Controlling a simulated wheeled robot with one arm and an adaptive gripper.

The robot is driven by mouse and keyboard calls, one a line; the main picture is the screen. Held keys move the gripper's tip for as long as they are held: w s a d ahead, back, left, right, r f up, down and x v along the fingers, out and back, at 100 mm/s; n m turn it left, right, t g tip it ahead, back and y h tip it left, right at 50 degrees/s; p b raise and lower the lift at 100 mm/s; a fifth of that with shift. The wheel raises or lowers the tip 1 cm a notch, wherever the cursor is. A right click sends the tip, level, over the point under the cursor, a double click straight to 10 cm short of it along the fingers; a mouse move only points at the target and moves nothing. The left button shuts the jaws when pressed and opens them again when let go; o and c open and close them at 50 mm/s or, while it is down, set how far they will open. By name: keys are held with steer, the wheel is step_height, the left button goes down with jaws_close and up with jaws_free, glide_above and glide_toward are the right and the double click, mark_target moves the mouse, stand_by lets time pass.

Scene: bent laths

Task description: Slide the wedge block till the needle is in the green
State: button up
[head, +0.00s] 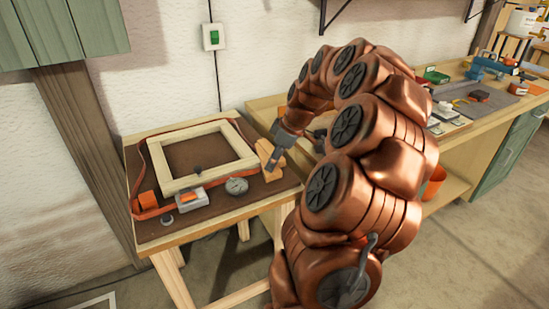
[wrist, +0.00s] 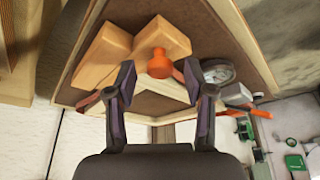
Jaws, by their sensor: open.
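The wooden wedge blocks (head: 266,153) lie at the right edge of the small table, beside the pale wooden frame (head: 205,124). In the wrist view two light wood blocks (wrist: 100,55) sit side by side, and an orange knob (wrist: 168,60) stands up at the right one. My gripper (head: 274,160) is over the blocks. In the wrist view its open fingers (wrist: 158,70) stand either side of the knob, apart from it; depth is hard to tell. The round dial gauge (head: 237,186) lies in front of the frame and also shows in the wrist view (wrist: 217,72). Its needle is too small to read.
An orange strap (head: 133,180) runs around the frame. A grey buckle (head: 190,197) and an orange block (head: 148,200) lie at the front left of the brown mat (head: 215,209). A long workbench (head: 455,133) with tools stands behind my arm.

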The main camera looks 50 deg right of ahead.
steer(key=shift+c, duration=0.3)
jaws_close()
